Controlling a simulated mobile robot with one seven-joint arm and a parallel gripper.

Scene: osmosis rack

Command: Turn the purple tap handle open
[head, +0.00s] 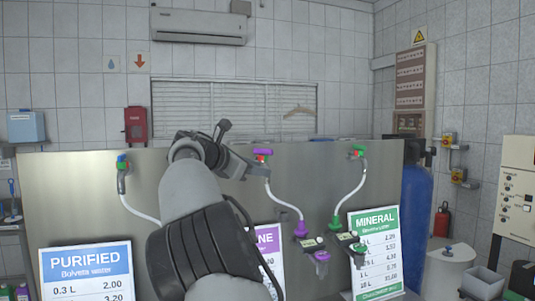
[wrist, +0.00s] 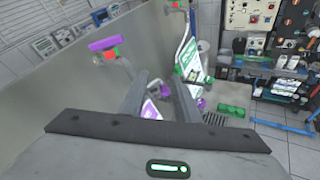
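The purple tap handle (head: 263,152) sits on top of the middle tap on the steel panel in the head view, with red and green parts just under it. In the wrist view the purple handle (wrist: 102,45) is at the upper left, beyond and left of my left finger. My gripper (wrist: 154,80) has its two fingers spread apart with nothing between them. In the head view my gripper (head: 258,170) is just below and beside the handle, small and partly hidden by my wrist. I cannot tell whether it touches the tap.
A blue tap (head: 122,162) is at the left and a green tap (head: 357,152) at the right, with white hoses. Purple and green nozzles (head: 301,229) hang lower. Signs (head: 87,272) stand in front of the steel panel (head: 60,200). A blue tank (head: 416,200) is at the right.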

